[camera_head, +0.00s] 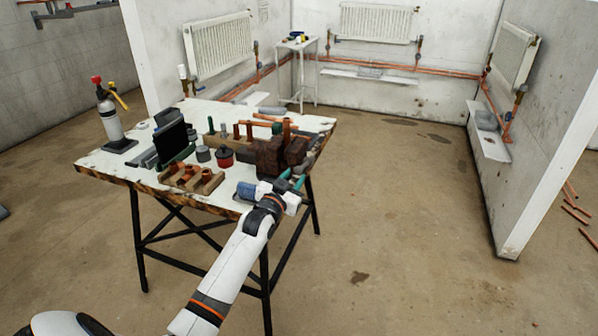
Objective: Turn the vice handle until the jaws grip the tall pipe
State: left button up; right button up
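The brown-red vice (268,157) sits near the right front corner of the white-topped workbench (108,163). A copper-coloured tall pipe (286,130) stands upright at the vice. I cannot tell whether the jaws touch it. The vice handle cannot be made out; it may be hidden by my gripper. My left gripper (292,178) is at the bench's front right edge, just in front of the vice. Its two teal fingertips are apart, and I see nothing clearly held between them. My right gripper is not in view.
Pipe fittings in a wooden block (192,180), a red tin (225,158) and a dark upright panel (172,140) stand left of the vice. A gas torch (108,117) stands at the far left. The floor (400,220) right of the bench is clear.

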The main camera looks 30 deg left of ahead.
aim_at(299, 171)
pick_arm(q)
jog(key=shift+w+a, duration=0.2)
jog(key=shift+w, duration=0.95)
jog(key=shift+w+a, duration=0.2)
jog(key=shift+w, duration=0.9)
grip_shut()
